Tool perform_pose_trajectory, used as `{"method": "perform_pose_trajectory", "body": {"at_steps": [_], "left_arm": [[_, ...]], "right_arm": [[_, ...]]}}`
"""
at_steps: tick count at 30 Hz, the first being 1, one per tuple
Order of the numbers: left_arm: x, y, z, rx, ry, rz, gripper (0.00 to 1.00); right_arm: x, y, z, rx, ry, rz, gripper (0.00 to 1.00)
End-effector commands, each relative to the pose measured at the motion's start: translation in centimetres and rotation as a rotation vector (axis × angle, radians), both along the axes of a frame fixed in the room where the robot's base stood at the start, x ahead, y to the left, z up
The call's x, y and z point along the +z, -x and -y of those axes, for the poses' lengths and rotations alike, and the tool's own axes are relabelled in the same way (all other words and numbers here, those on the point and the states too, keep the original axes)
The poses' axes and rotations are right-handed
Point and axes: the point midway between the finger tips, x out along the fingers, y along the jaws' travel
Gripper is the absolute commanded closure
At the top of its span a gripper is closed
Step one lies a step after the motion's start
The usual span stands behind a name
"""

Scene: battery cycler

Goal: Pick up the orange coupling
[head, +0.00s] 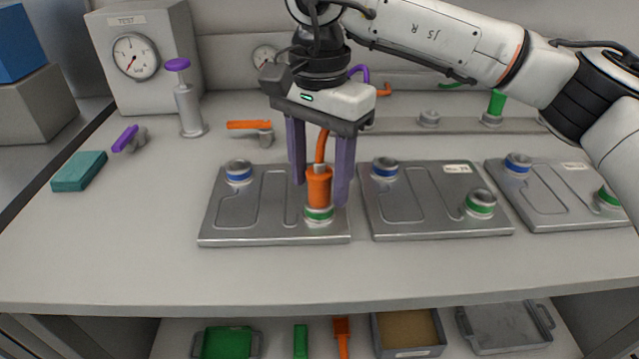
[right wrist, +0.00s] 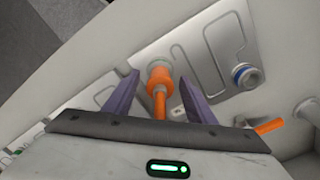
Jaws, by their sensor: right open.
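The orange coupling (head: 319,187) stands upright on the green-ringed port (head: 319,215) of the left metal plate (head: 270,236). An orange hose rises from its top. My right gripper (head: 322,195) points down with its two purple fingers on either side of the coupling. The fingers are open, with a visible gap on each side of it. In the right wrist view the coupling (right wrist: 160,75) shows between the spread fingertips. My left gripper is not in view.
Two more metal plates (head: 440,225) (head: 565,212) with blue- and green-ringed ports lie to the right. An orange-handled valve (head: 250,125), a purple-knobbed post (head: 189,105) and a gauge box (head: 145,60) stand behind. A teal block (head: 79,171) lies left. The bench front is clear.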

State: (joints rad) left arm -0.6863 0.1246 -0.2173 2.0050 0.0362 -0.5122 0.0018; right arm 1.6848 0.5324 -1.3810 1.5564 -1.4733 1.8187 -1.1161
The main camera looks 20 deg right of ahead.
Motion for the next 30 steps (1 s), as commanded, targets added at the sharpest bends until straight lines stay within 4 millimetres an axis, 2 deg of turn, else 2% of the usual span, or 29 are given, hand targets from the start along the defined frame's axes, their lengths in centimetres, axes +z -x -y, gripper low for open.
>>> {"method": "perform_pose_trajectory", "body": {"at_steps": [2,3,9,12,20,23,30], "left_arm": [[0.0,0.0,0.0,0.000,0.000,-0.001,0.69],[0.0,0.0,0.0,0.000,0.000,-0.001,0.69],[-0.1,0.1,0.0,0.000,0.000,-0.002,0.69],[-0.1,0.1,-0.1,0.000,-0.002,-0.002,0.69],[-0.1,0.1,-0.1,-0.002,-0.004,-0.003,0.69],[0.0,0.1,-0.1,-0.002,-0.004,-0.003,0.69],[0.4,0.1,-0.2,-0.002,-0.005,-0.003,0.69]], "right_arm": [[0.1,0.0,0.0,0.000,0.000,0.000,0.49],[0.1,0.0,0.0,0.000,0.000,0.000,0.53],[0.1,0.0,0.0,0.000,0.000,0.000,0.86],[0.1,0.0,0.0,0.000,-0.001,0.001,1.00],[0.7,0.0,0.0,0.000,-0.001,0.002,1.00],[2.2,-0.1,-0.1,0.000,-0.003,0.004,1.00],[7.1,-0.1,-0.1,0.000,-0.001,0.004,1.00]]}}
